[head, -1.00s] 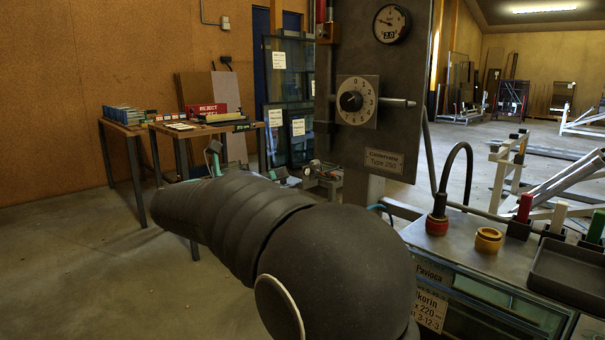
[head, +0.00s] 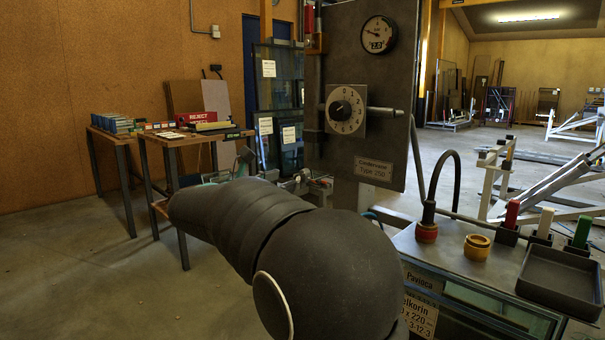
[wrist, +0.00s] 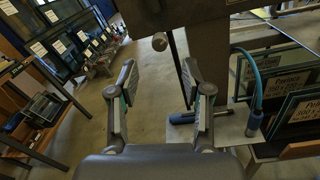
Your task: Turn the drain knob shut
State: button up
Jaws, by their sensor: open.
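A black knob (head: 341,110) sits at the centre of a pale numbered dial plate on the dark upright panel (head: 388,130), above a small label plate and below a round gauge. I take it for the drain knob, but the frames do not say so outright. My gripper (wrist: 160,95) shows in the wrist view with its two fingers apart and nothing between them. It points towards the floor beyond the panel's lower part. The dial does not show in the wrist view. In the head view my arm hides the gripper.
A bench top (head: 455,262) with yellow and red rings, coloured handles and a dark tray (head: 562,280) stands at the right. A blue hose (wrist: 257,85) rises right of the gripper. A side table (head: 195,138) stands left. Floor between is clear.

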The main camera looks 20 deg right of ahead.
aim_at(302, 174)
jog(key=p+x, duration=0.1)
jog(key=x, duration=0.7)
jog(key=shift+w+d, duration=0.1)
jog(key=shift+d, duration=0.05)
jog(key=shift+c, duration=0.3)
grip_shut()
